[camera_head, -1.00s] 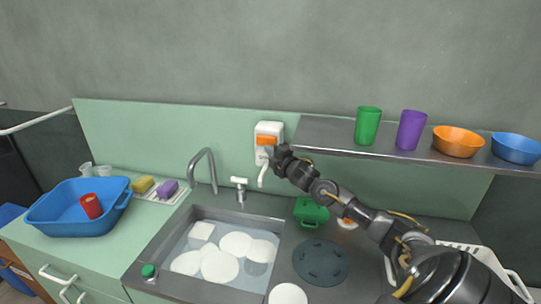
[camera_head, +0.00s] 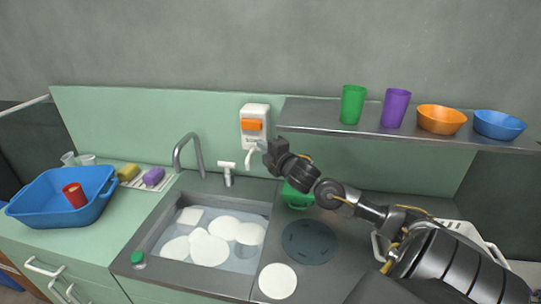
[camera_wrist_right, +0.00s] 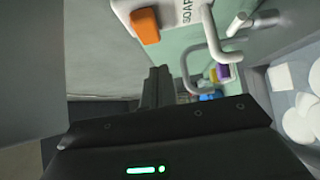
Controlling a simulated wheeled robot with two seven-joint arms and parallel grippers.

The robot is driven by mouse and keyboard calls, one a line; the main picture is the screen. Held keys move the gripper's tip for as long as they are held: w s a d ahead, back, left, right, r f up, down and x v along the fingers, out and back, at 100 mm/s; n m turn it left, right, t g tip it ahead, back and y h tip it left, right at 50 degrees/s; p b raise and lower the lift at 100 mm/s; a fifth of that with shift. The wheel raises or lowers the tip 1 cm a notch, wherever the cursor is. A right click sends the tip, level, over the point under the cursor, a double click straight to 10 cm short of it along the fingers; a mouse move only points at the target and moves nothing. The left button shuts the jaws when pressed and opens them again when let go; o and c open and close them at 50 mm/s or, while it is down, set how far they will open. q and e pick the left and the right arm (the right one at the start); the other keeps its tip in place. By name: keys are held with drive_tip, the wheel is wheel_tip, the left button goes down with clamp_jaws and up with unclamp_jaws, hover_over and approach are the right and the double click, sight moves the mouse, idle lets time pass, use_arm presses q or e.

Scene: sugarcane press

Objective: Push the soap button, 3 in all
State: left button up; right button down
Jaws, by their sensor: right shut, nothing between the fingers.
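The white soap dispenser (camera_head: 254,110) is fixed to the green backsplash above the sink, with an orange button (camera_head: 251,124) on its front and a curved white spout below. In the right wrist view the dispenser (camera_wrist_right: 180,10) shows the word SOAP, and its orange button (camera_wrist_right: 145,26) stands clear of my fingers. My right gripper (camera_head: 265,147) is shut and empty, just below and right of the button, beside the spout, apart from the button. Its dark fingers (camera_wrist_right: 156,86) also show in the wrist view. My left gripper is not in view.
The sink (camera_head: 212,240) holds water and several white plates. A faucet (camera_head: 188,152) and a small white tap (camera_head: 227,170) stand behind it. A metal shelf (camera_head: 320,125) with cups and bowls is right of the dispenser. A blue tub (camera_head: 40,215) stands left.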

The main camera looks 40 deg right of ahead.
drive_tip(key=s, duration=0.3)
drive_tip(key=shift+s+a+b, duration=0.15)
drive_tip(key=shift+s+b, duration=0.2)
drive_tip(key=shift+f, duration=0.1)
idle(2.2)
